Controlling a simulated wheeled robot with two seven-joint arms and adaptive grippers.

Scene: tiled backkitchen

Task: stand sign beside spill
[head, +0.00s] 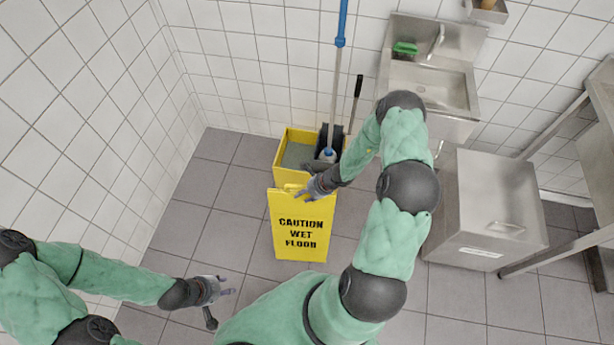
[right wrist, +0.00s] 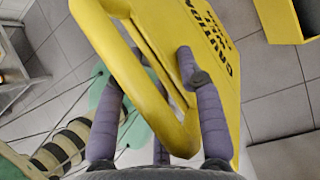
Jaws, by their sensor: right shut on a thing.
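The yellow caution sign (head: 299,229) is upright in front of the mop bucket in the head view, its "CAUTION WET FLOOR" lettering facing me. My right gripper (head: 305,191) is at the sign's top edge. In the right wrist view my right gripper's purple fingers (right wrist: 160,100) are closed around the handle bar of the sign (right wrist: 125,70). I cannot tell whether the sign's foot touches the floor. My left gripper (head: 222,292) is open and empty above the floor at the lower left. No spill is visible in these views.
A yellow mop bucket (head: 287,160) with a blue-handled mop stands against the back wall. A steel sink (head: 430,88) hangs on the wall, and a steel cabinet (head: 487,210) stands at the right. Grey floor tiles (head: 225,235) are clear left of the sign.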

